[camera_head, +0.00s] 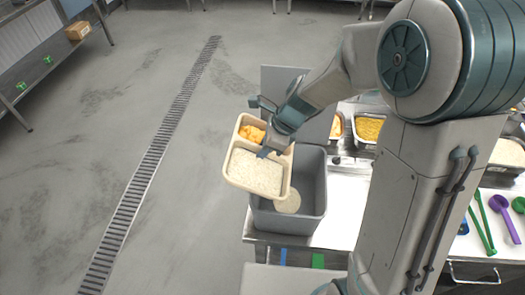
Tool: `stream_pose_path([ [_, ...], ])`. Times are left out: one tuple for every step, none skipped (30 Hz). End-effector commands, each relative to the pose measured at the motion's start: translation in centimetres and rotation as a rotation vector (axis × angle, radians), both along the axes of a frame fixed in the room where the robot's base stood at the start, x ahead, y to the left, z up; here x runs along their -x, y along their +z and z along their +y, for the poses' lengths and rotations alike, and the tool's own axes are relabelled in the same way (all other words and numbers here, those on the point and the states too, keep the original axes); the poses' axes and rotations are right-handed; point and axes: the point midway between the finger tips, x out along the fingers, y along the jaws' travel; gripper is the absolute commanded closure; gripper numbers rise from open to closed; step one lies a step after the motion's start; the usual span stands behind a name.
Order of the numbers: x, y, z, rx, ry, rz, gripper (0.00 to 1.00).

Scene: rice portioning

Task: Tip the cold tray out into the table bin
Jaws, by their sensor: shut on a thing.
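The tray (228,172) is cream coloured with compartments. Rice (257,174) fills its large compartment and orange food (252,134) sits in a smaller one. My gripper (268,147) is shut on the tray at its inner part and holds it over the left side of the grey bin (318,190). The tray looks somewhat tilted, but how far I cannot tell. The bin stands open on the table, and a pale round thing (288,201) shows inside it or at its opening. The tray hides the bin's left part.
Food pans, one with yellow food (369,128), stand behind and right of the bin. Green (483,224) and purple utensils (507,215) lie at the far right. A shelf (50,65) stands at the far left. The floor left of the table is clear, with a drain (150,165).

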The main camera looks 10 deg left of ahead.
Motion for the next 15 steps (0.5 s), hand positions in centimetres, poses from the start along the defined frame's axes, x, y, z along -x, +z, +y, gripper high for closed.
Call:
stream_pose_path([
  [-0.02,-0.27,-0.14,-0.012,-0.002,0.000,1.00],
  [-0.03,-0.25,-0.18,-0.020,-0.003,0.000,1.00],
  [-0.03,-0.17,-0.23,-0.031,-0.002,-0.001,1.00],
  [-0.01,-0.09,-0.27,-0.039,-0.001,0.000,1.00],
  [-0.01,-0.03,-0.30,-0.048,-0.002,0.000,1.00],
  [-0.01,0.04,-0.35,-0.060,-0.001,-0.002,1.00],
  [0.00,0.10,-0.41,-0.068,-0.001,-0.002,1.00],
  [0.00,0.17,-0.45,-0.077,-0.002,-0.002,1.00],
  [0.00,0.28,-0.49,-0.090,0.000,-0.004,1.00],
  [0.00,0.36,-0.53,-0.098,0.000,-0.006,1.00],
  [0.02,0.43,-0.56,-0.108,0.000,-0.006,1.00],
  [0.01,0.50,-0.62,-0.120,0.000,-0.007,1.00],
  [0.00,0.54,-0.67,-0.127,0.000,-0.006,1.00],
  [0.02,0.59,-0.71,-0.136,0.000,-0.005,1.00],
  [0.02,0.68,-0.76,-0.147,-0.001,-0.005,1.00],
])
